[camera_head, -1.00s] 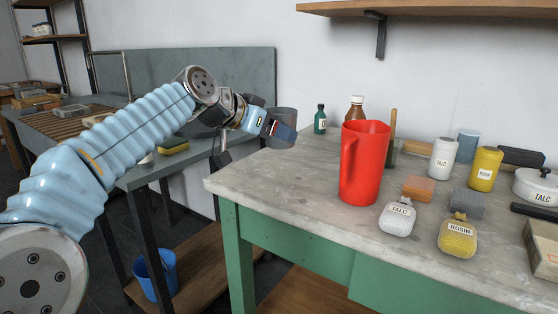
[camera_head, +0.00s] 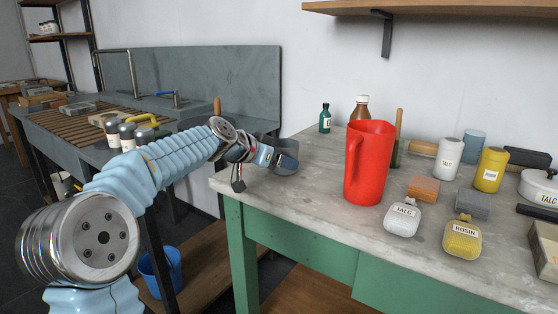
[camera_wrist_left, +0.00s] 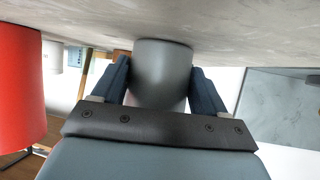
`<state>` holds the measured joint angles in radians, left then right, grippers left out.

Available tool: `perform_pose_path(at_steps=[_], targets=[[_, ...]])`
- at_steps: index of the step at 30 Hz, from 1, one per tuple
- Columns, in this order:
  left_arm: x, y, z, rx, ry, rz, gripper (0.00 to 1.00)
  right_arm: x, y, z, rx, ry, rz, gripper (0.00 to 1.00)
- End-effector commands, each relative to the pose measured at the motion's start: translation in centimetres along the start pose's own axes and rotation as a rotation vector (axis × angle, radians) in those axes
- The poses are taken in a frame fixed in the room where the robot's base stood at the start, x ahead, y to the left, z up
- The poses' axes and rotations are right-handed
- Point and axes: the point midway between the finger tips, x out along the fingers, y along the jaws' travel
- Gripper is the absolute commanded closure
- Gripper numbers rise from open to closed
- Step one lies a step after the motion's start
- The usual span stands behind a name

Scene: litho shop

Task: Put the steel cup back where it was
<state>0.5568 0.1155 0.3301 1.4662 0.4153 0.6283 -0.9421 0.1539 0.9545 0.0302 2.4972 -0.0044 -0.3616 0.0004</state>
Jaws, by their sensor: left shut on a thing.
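The steel cup (camera_head: 288,162) is dark grey and is at the left back corner of the marble-topped table (camera_head: 300,196). My left gripper (camera_head: 275,158) is shut on it from the left side. In the left wrist view, which looks upside down, the cup (camera_wrist_left: 163,72) sits between the two dark fingers of the left gripper (camera_wrist_left: 163,85). Its base is at or very near the tabletop (camera_wrist_left: 230,22); I cannot tell if it touches. The cup looks upright. My right gripper is not in view.
A red jug (camera_head: 368,165) stands right of the cup, with a green bottle (camera_head: 325,118) and a brown bottle (camera_head: 360,108) behind. Talc (camera_head: 402,219) and rosin (camera_head: 462,239) containers and blocks fill the right side. Bare tabletop lies between cup and jug.

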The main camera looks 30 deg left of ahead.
Motion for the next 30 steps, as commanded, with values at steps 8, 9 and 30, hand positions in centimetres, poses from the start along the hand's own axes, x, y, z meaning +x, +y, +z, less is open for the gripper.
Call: perform_pose_path(at_steps=[8, 9, 30], targets=[[0.1, 0.0, 0.1, 0.000, 0.000, 0.000, 0.14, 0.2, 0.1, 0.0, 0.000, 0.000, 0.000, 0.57], [0.1, 0.0, 0.1, 0.000, 0.000, 0.000, 0.07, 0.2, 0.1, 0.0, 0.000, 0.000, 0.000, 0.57], [-7.2, -0.1, 0.1, 0.000, 0.002, -0.004, 0.00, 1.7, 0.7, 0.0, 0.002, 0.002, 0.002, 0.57]])
